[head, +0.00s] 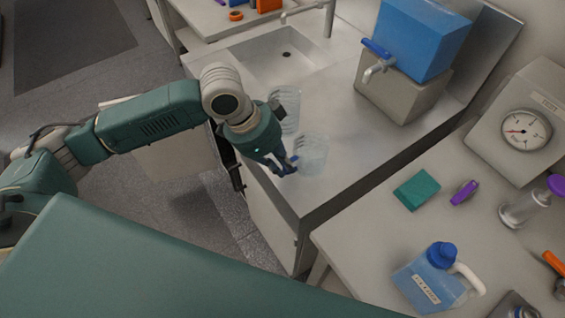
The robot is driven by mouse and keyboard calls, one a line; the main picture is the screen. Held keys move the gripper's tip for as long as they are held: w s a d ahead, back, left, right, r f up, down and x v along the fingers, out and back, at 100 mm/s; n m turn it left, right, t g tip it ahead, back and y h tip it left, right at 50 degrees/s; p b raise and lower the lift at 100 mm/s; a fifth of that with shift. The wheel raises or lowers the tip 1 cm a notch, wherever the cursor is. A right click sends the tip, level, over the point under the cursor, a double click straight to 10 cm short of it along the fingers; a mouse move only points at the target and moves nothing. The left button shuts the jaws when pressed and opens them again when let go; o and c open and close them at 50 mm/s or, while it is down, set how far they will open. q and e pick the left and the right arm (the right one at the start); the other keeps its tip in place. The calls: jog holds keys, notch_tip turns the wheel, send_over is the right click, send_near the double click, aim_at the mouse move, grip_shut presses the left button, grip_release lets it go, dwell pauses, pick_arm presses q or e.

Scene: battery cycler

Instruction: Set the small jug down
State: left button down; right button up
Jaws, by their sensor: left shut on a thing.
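My left gripper (289,167) is over the front edge of the steel sink counter (345,120). It is shut on a small clear jug (315,152), gripping its left side. The jug looks upright, at or just above the counter near its front edge; I cannot tell whether its base touches. A second clear vessel (288,107) stands behind it, partly hidden by my wrist. My right gripper is not in view.
A sink basin (268,58) lies behind. A blue tank with a tap (418,38) sits on a grey block (400,87) to the right. The counter between jug and block is clear. The right bench holds a blue jug (432,283), teal block (416,190) and gauge (524,130).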

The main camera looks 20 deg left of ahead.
pick_arm(q)
jog(key=shift+f, duration=0.15)
jog(key=c, duration=1.8)
grip_release()
jog(key=shift+o, duration=0.2)
jog(key=v, duration=1.2)
jog(key=shift+b, duration=0.35)
jog(key=shift+d, duration=0.1)
